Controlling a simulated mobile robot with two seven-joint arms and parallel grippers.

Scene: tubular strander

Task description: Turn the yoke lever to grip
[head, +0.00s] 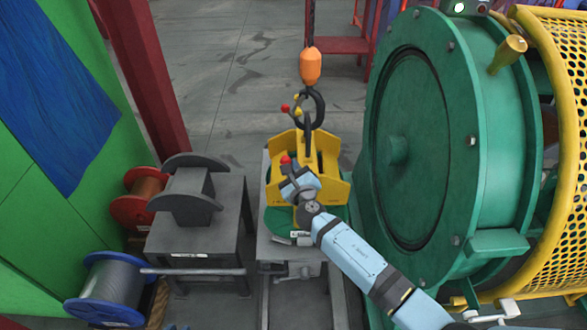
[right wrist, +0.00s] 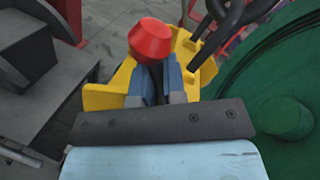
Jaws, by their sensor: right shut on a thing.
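The yellow yoke (head: 322,186) hangs under the crane hook (head: 317,108), above a grey stand with a green round part. Its lever ends in a red knob (head: 286,160), which shows large in the right wrist view (right wrist: 151,40). My right gripper (head: 291,173) is at the yoke's near left side. In the right wrist view its blue fingers (right wrist: 157,82) are shut on the lever just below the red knob. The fingers and knob hide most of the lever, so its exact angle is unclear. My left gripper is not in view.
A big green machine drum (head: 420,150) with a yellow mesh guard (head: 570,100) stands close on the right. On the left are a dark grey stand (head: 200,225), several cable spools and a dark red post (head: 150,70). Open floor (head: 240,70) lies behind.

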